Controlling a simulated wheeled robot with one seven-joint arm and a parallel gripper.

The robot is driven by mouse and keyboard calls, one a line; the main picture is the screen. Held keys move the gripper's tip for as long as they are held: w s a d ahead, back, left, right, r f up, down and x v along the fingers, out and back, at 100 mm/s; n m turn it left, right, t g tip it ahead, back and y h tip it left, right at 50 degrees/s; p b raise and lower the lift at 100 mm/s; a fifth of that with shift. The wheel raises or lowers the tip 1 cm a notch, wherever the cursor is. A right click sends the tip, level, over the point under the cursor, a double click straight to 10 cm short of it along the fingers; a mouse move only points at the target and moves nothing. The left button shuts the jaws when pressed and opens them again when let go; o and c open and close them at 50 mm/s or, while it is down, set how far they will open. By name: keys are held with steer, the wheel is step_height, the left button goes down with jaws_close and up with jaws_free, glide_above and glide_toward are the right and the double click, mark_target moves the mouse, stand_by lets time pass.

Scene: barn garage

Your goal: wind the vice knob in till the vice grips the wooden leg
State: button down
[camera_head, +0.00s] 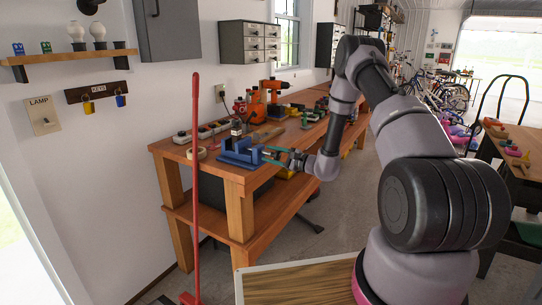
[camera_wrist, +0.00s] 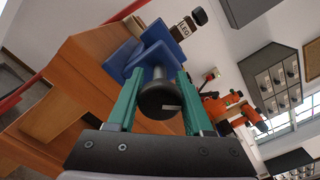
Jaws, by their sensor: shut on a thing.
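The blue vice (camera_head: 240,152) sits on the near end of the wooden workbench. In the wrist view, the blue vice body (camera_wrist: 122,58) is tilted by the camera angle. Its dark round knob (camera_wrist: 160,98) faces the camera between my green fingers. My gripper (camera_head: 279,155) reaches the vice from the right; in the wrist view my gripper (camera_wrist: 159,82) is shut on the knob. A small upright piece (camera_head: 237,130) stands at the vice's jaws.
An orange drill (camera_head: 274,86) and other tools stand farther back on the workbench (camera_head: 243,180). A red pole (camera_head: 196,190) stands in front of the bench's left side. Another table (camera_head: 520,150) is at the right. Open floor lies between.

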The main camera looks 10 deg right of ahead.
steer(key=m, duration=0.5)
steer(key=shift+m, duration=0.3)
steer(key=m, duration=0.5)
steer(key=shift+m, duration=0.3)
steer(key=m, duration=0.5)
steer(key=shift+s+f, duration=0.1)
steer(key=shift+m, duration=2.5)
steer(key=shift+c, duration=1.9)
jaws_free()
